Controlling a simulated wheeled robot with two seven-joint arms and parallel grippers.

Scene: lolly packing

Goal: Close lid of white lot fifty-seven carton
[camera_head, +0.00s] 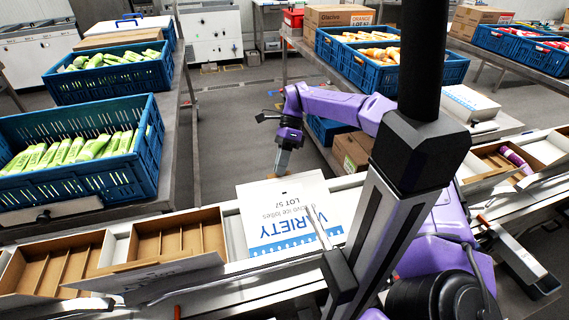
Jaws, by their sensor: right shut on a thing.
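The white lot fifty-seven carton's lid (285,212) is in the middle of the head view, on the line. It is printed VARIETY and LOT 57 upside down to me, with a blue band along the near edge. It covers the carton's inside and lies nearly flat; I cannot tell whether its far edge is fully down. My right gripper (283,168) points down at the lid's far edge, with its fingers together on it. The exact contact is small and hard to see. My left gripper is not in view.
Open cartons with brown dividers (178,238) stand on the line at left; another open carton (500,165) holds a purple pack at right. Blue crates of green packs (150,150) and orange packs (415,80) stand behind. A dark column and grey beam block the centre right.

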